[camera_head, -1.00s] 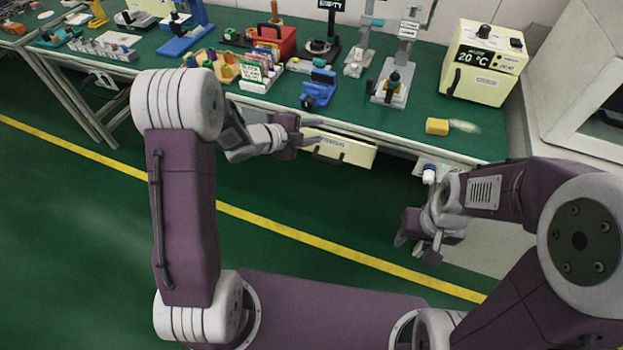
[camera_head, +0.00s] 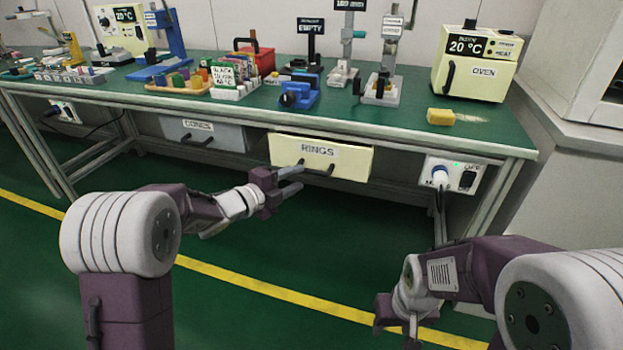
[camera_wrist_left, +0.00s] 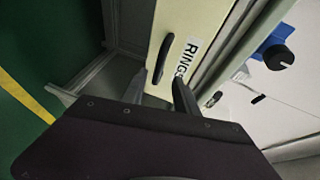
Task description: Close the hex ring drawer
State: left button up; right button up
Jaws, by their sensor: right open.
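The rings drawer (camera_head: 348,161) is a cream box front labelled RINGS with a dark handle (camera_head: 320,169), under the front edge of the green bench. Its front seems to stand slightly out from the bench edge; how far is hard to tell. My left gripper (camera_head: 297,175) is in front of the drawer's left half, its two fingers apart and pointing at the front near the handle. The left wrist view shows the drawer front (camera_wrist_left: 182,28) and the handle (camera_wrist_left: 159,58) just beyond the spread fingers, with nothing held. My right gripper (camera_head: 398,325) is low at the right, away from the drawer.
A grey drawer labelled CONES (camera_head: 205,135) is left of the rings drawer. The floor in front is clear.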

aim_at(310, 173)
pick_arm(q)
jog(key=b+x, duration=0.1)
jog(key=x, duration=0.2)
jog(key=b+x, duration=0.1)
jog(key=x, duration=0.2)
jog(key=shift+w+d+f, duration=0.15)
jog(key=shift+f, duration=0.15)
jog(key=shift+w+d, duration=0.2)
jog(key=shift+w, duration=0.1)
jog(key=shift+r, duration=0.1)
grip_shut()
dwell(0.4)
